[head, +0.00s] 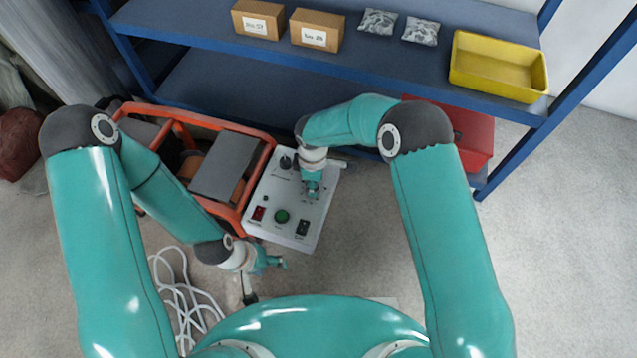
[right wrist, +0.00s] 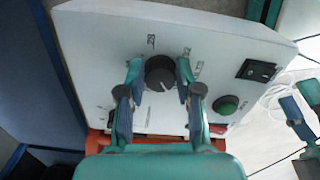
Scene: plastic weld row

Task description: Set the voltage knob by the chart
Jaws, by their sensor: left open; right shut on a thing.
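The white control panel (head: 262,190) sits on the front of an orange-framed machine (head: 215,120). My right gripper (head: 313,193) is over the panel's right part. In the right wrist view its two fingers are closed on either side of a round black knob (right wrist: 160,73) with a pale pointer line. Printed numbers ring the knob; one looks like 28, others are too small to read. In the head view the gripper hides this knob. Another dark knob (head: 286,162) is at the panel's upper left. My left gripper (head: 279,262) is open and empty, below the panel. I cannot make out a chart.
The panel also has a green button (head: 282,216), a red switch (head: 258,213) and a black switch (head: 303,228). White cable (head: 178,290) lies on the floor. A blue shelf with boxes (head: 317,31) and a yellow bin (head: 498,68) stands behind. Floor at right is clear.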

